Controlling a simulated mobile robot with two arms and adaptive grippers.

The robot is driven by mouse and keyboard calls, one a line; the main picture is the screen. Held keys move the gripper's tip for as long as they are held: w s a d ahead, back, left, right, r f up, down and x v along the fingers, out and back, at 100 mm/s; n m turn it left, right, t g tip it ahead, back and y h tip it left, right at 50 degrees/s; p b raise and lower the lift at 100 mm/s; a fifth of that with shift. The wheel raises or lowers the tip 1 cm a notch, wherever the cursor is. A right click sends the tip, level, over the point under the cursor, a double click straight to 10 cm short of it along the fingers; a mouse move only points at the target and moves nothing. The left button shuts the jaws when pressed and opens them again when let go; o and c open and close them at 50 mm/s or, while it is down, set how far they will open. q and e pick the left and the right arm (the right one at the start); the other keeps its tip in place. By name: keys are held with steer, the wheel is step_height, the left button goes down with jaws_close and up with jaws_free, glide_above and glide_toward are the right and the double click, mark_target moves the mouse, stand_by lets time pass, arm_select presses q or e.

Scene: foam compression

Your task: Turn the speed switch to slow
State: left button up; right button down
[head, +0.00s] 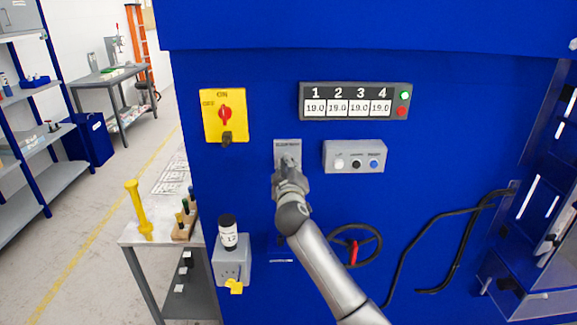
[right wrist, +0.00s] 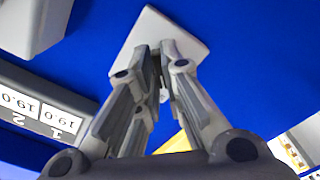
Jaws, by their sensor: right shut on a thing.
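The speed switch is a grey plate (head: 288,145) on the blue machine front, left of a grey button box. It also shows in the right wrist view as a pale plate (right wrist: 150,32) behind my fingers. My right gripper (head: 289,164) is at the plate, covering its lower part. In the right wrist view my right gripper (right wrist: 162,72) has its fingers close together, shut on the switch's knob, which is mostly hidden between them. Which way the knob points cannot be made out. My left gripper is not in view.
A yellow panel with a red rotary switch (head: 225,114) is left of the plate. The numbered display (head: 354,101) is above right, and the button box (head: 354,157) is to the right. A handwheel (head: 355,244) and a grey box (head: 231,262) are lower down.

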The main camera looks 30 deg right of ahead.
steer(key=shift+f, duration=0.1)
steer(key=c, duration=1.6)
jaws_free()
steer(key=shift+o, duration=0.2)
steer(key=v, duration=1.2)
